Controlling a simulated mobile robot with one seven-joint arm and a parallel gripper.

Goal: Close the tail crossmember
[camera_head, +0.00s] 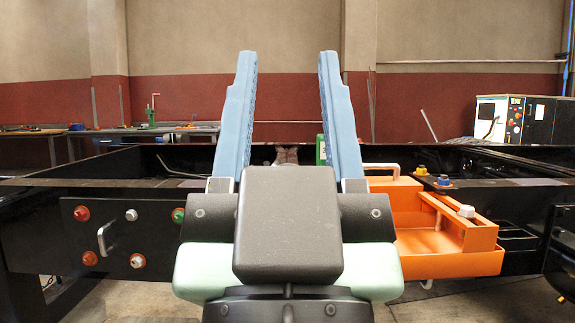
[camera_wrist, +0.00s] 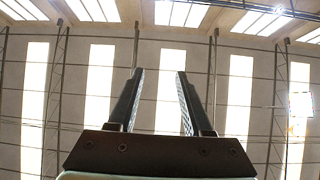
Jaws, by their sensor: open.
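My gripper (camera_head: 287,58) stands upright in the middle of the head view, its two blue fingers wide apart with nothing between them. In the wrist view my gripper (camera_wrist: 160,72) points up at the roof, also open and empty. Behind it a black chassis frame (camera_head: 85,193) spans the head view. I cannot tell which of its black beams is the tail crossmember; my gripper and wrist hide the middle. A dark plate on the left has a metal handle (camera_head: 107,238) and several red, silver and green bolts around it. No contact with the frame shows.
An orange tray (camera_head: 430,243) with a bolt on it is fixed on the frame's right. Blue and yellow bolts sit behind it. A workbench (camera_head: 100,130) stands back left, a control cabinet (camera_head: 515,118) back right. Bare floor (camera_head: 470,305) shows below the frame.

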